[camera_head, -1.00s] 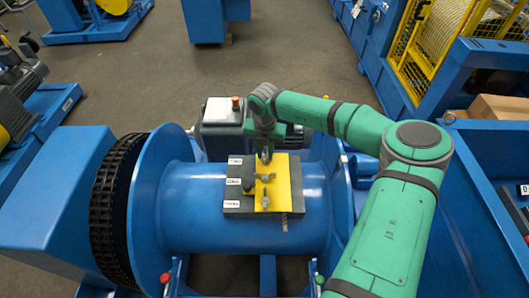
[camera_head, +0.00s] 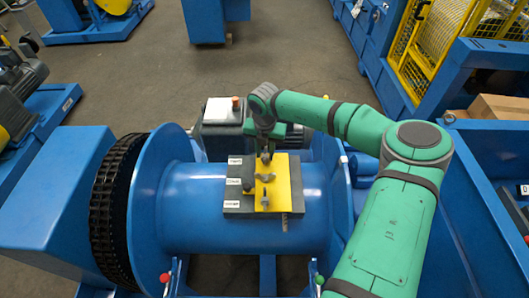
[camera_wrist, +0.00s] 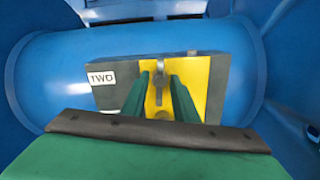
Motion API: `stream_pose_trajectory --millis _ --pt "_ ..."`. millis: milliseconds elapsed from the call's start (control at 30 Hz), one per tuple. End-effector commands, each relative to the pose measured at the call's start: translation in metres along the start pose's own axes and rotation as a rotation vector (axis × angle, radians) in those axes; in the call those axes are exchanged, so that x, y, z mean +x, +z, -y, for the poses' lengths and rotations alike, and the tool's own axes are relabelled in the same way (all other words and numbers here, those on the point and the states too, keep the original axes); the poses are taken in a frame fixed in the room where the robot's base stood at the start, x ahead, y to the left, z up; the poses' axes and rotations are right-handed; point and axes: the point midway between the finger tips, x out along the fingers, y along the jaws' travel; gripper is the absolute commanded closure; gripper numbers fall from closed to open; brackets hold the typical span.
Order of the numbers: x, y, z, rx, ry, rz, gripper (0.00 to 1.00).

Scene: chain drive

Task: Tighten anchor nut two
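A dark grey plate (camera_head: 235,203) with a yellow strip (camera_head: 282,190) lies on top of the blue drum. Grey nuts stand in a row on the strip, a middle one (camera_head: 265,177) and a near one (camera_head: 263,201). My gripper (camera_head: 266,155) points down at the far end of the row. In the wrist view, the label TWO (camera_wrist: 101,78) is at the plate's far left. The two green fingers of my gripper (camera_wrist: 161,75) are apart, with a narrow grey nut (camera_wrist: 160,69) between them. Gaps of yellow show beside it. The contact at the fingertips is unclear.
The blue drum (camera_head: 190,220) has a chain wheel (camera_head: 112,205) at its left and a flange at its right. A grey box (camera_head: 222,114) with an orange knob stands behind the plate. Blue machine frames flank both sides. Open floor (camera_head: 160,75) lies beyond.

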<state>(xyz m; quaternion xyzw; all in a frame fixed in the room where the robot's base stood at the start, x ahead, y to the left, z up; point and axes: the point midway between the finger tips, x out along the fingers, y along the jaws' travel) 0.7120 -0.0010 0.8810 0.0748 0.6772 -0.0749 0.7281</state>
Motion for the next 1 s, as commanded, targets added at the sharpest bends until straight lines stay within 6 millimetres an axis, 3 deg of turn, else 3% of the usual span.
stream_pose_trajectory --millis 333,700,1000 --pt "-0.011 0.0 0.0 -0.001 0.0 0.0 0.73" --pt "-0.077 0.001 0.001 0.0 0.0 0.002 0.73" --pt "-0.106 0.0 0.0 0.0 0.0 0.0 0.73"
